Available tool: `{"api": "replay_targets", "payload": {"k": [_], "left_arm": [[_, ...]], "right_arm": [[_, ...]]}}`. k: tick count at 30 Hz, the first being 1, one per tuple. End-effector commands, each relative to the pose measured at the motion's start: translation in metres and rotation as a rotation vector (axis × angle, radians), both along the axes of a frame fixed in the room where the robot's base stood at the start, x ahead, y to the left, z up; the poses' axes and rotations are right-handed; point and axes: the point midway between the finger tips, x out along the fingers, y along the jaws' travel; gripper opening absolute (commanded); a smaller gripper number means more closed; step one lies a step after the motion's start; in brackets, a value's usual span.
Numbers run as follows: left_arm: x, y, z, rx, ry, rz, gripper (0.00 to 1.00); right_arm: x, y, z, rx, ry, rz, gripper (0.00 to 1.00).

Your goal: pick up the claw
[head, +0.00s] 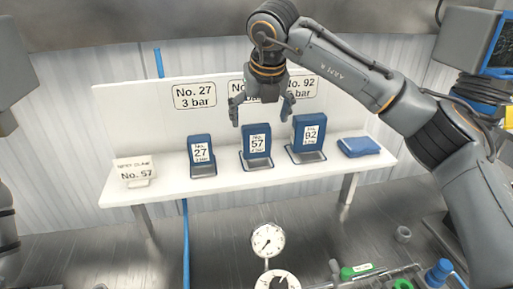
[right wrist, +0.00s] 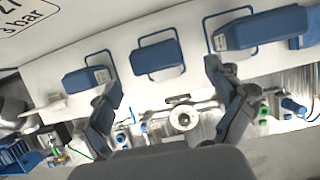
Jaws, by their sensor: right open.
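Nothing in view is clearly a claw. Three upright blue blocks with white labels stand on a white shelf (head: 226,184): No. 27 (head: 201,142), No. 57 (head: 257,132) and No. 92 (head: 299,122), each with a grey plate at its foot. My right gripper (head: 262,115) hangs fingers down above and in front of the No. 57 block, open and empty, apart from it. In the right wrist view its spread fingers (right wrist: 164,84) have a blue block (right wrist: 157,58) beyond them, roughly between the tips. My left gripper is out of frame; only a dark arm part shows at the left edge.
A card reading No. 57 (head: 137,182) stands at the shelf's left end, and a folded blue item (head: 359,146) lies at its right. Wall signs (head: 195,95) are behind the blocks. Pressure gauges (head: 268,240), pipes and a blue-topped fitting (head: 438,271) stand in front below.

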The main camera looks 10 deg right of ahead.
Motion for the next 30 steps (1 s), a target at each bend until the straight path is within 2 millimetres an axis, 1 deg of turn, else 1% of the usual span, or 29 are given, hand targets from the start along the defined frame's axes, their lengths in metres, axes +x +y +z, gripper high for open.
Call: {"api": "replay_targets", "payload": {"k": [2,5,7,9,12,15,21,26,27,29,30], "left_arm": [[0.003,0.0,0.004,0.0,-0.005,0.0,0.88],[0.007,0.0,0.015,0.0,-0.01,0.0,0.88],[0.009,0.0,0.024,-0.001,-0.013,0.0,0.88],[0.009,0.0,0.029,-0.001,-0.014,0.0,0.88],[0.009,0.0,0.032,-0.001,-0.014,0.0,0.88],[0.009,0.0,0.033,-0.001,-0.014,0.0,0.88],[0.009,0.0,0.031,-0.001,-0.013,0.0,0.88],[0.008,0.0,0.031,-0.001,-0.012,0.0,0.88],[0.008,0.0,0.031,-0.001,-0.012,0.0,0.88],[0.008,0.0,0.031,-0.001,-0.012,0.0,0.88],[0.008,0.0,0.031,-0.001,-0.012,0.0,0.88]], "right_arm": [[0.002,0.0,-0.003,-0.001,0.001,0.0,0.92],[0.006,0.001,-0.012,-0.001,0.004,0.001,0.92],[0.011,0.002,-0.021,-0.001,0.004,0.0,0.92],[0.015,0.003,-0.032,-0.001,0.004,0.0,0.92],[0.02,0.003,-0.043,-0.001,0.002,-0.001,0.92],[0.022,0.003,-0.048,0.001,0.0,-0.001,0.92],[0.022,0.003,-0.05,0.0,-0.001,-0.001,0.92],[0.022,0.003,-0.049,0.0,-0.001,-0.001,0.6],[0.022,0.003,-0.049,0.0,-0.001,-0.001,0.52],[0.022,0.003,-0.049,0.0,-0.001,-0.001,0.39],[0.022,0.003,-0.049,0.001,-0.001,-0.002,0.31]]}}
